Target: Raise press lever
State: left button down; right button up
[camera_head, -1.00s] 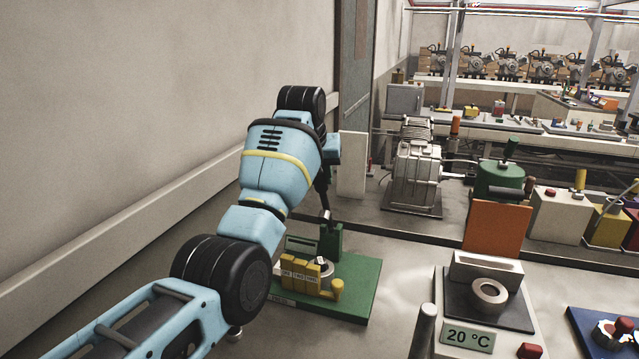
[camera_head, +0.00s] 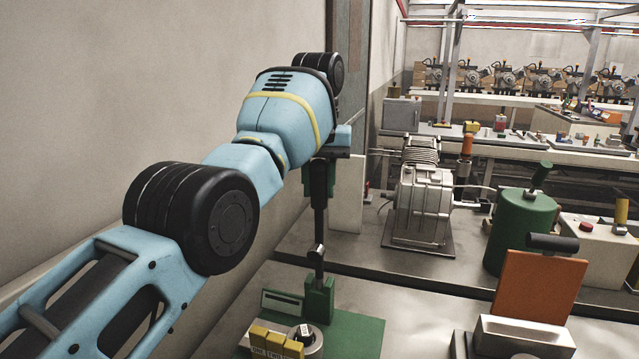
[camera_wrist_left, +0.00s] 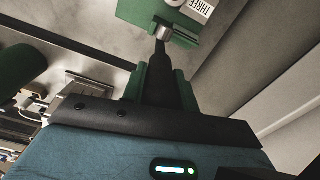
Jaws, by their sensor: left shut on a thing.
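The press lever (camera_head: 319,222) is a black rod rising almost upright from a metal pivot on a green post (camera_head: 319,298). The post stands on the press's green base plate (camera_head: 362,335), bottom centre in the head view. My left gripper (camera_head: 318,180) is shut on the lever's upper part, with green fingers on both sides. In the left wrist view the black lever (camera_wrist_left: 163,68) runs between the fingers (camera_wrist_left: 160,88) toward the pivot. Yellow labelled blocks (camera_head: 275,343) and a grey round piece (camera_head: 309,344) sit in front of the post. My right gripper is out of view.
A wall is close on the left. A silver motor-like machine (camera_head: 420,205) and a green cylinder (camera_head: 518,232) stand behind. An orange panel (camera_head: 535,287) stands at the right. Bare bench lies between the press and the panel.

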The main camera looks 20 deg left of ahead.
pick_arm(q)
jog(key=shift+w+f, duration=0.15)
jog(key=shift+f, duration=0.15)
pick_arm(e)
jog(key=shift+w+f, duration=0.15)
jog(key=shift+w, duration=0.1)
pick_arm(q)
jog(key=c, duration=1.1)
grip_release()
jog(key=shift+r, duration=0.1)
